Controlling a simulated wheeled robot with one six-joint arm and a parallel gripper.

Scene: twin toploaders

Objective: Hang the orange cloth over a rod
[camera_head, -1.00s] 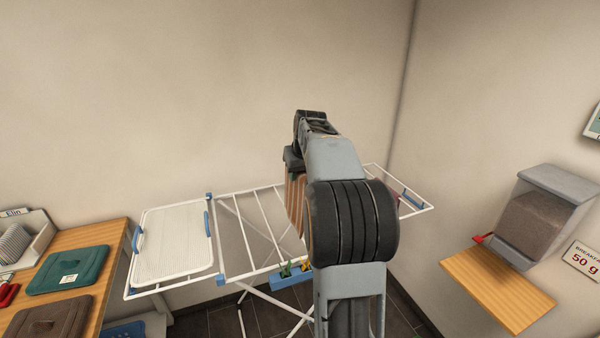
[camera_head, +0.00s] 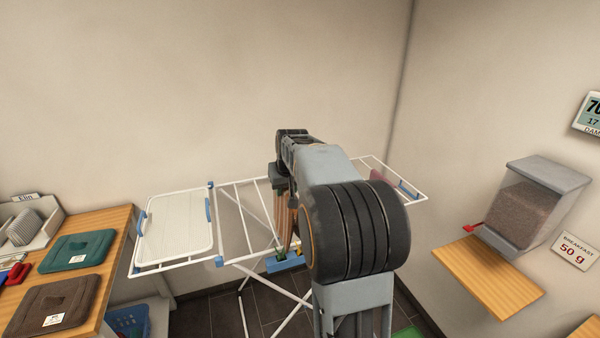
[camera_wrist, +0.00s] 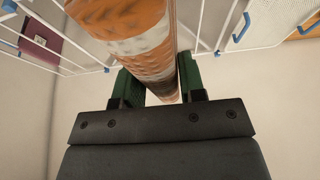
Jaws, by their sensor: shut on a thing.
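My gripper (camera_wrist: 155,84) is shut on the orange cloth (camera_wrist: 137,22), which has white bands and hangs between the green fingers in the wrist view. In the head view a narrow strip of the cloth (camera_head: 283,215) hangs below my gripper, in front of the drying rack. My arm hides part of it. The white rack (camera_head: 240,208) has several rods, and some show on both sides of the cloth in the wrist view. I cannot tell whether the cloth touches a rod.
A dark red cloth (camera_head: 380,176) lies on the right wing. A blue peg tray (camera_head: 290,262) hangs at the rack's front. A wooden table stands left, a dispenser (camera_head: 525,207) and shelf right.

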